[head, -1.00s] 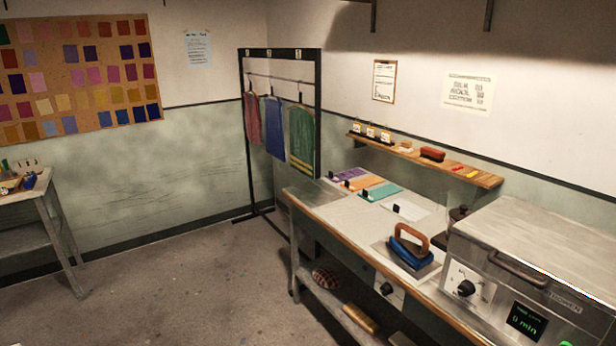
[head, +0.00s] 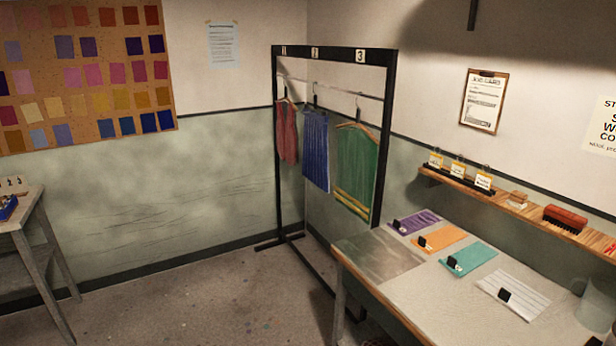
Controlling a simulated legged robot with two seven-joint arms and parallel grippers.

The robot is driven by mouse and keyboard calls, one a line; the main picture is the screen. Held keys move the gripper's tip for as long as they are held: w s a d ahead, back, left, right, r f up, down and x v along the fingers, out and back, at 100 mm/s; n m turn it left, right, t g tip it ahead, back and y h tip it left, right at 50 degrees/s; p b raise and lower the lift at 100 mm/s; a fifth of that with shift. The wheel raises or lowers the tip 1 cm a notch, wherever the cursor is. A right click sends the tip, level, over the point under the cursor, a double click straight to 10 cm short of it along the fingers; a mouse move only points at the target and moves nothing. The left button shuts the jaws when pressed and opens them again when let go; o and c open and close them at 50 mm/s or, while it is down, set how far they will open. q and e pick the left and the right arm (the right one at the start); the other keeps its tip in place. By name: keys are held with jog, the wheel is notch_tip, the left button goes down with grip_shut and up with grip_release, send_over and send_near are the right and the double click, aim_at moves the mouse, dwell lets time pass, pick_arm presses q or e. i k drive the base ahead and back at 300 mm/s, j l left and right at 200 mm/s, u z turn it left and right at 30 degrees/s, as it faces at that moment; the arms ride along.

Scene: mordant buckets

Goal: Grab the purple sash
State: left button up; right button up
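The purple sash (head: 416,222) lies flat on the far end of the worktable at the right, with a small black clip or tag on its left part. An orange cloth (head: 441,238), a teal cloth (head: 470,259) and a white striped cloth (head: 514,293) lie in a row nearer to me, each with a similar black piece. Neither of my grippers shows in the head view.
The worktable (head: 372,272) has a bare grey patch at its far left corner. Behind it stands a black rack (head: 387,140) with hanging garments. A shelf (head: 500,203) with tags and a red brush (head: 565,217) runs along the right wall. Open floor (head: 190,310) lies left of the table.

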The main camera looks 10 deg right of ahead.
aim_at(395, 226)
jog(key=i, duration=1.9)
jog(key=j+u, duration=0.05)
